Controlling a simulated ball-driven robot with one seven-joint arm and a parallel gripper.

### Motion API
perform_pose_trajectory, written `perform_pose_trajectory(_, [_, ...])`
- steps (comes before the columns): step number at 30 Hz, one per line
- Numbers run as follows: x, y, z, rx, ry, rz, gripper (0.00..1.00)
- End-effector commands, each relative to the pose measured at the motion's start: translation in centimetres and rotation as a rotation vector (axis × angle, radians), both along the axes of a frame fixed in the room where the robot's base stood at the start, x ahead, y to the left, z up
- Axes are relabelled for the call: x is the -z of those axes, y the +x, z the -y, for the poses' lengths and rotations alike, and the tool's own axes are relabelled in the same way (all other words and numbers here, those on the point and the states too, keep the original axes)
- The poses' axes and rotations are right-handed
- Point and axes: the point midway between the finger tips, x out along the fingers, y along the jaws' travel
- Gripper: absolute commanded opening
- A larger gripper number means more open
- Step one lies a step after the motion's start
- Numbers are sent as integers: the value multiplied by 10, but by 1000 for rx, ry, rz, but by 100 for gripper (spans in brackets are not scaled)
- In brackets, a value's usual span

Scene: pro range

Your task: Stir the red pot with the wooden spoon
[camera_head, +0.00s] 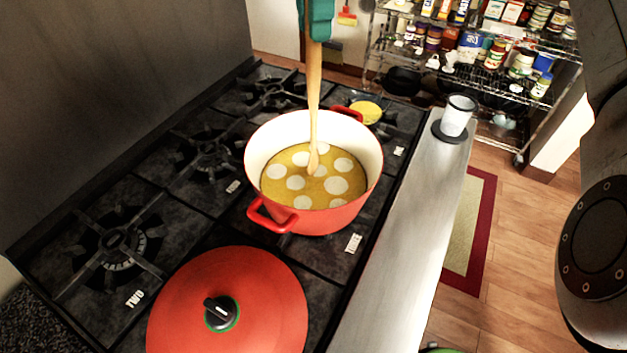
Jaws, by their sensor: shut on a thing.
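The red pot (330,213) stands on the stove with its lid off. It holds a yellow liquid (317,188) with several pale round pieces in it. The wooden spoon (314,90) hangs nearly upright over the pot, its lower end at the liquid in the middle; I cannot tell how deep it dips. My gripper (317,22), teal, shows at the top edge, shut on the spoon's upper part. The upper end of the spoon and most of the gripper are cut off by the frame.
The red lid (262,290) lies on the front of the stove (155,190). A yellow-filled dish (367,112) is behind the pot. A white cup (458,115) stands on the steel counter (395,240), otherwise clear. Shelves of jars (480,60) stand at the back right. My arm fills the right edge.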

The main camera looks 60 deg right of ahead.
Motion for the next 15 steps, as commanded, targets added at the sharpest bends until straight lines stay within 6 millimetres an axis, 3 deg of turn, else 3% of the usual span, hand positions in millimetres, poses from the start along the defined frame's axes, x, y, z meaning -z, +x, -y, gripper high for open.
perform_pose_trajectory(15, [31,0,0,0,0,0,0])
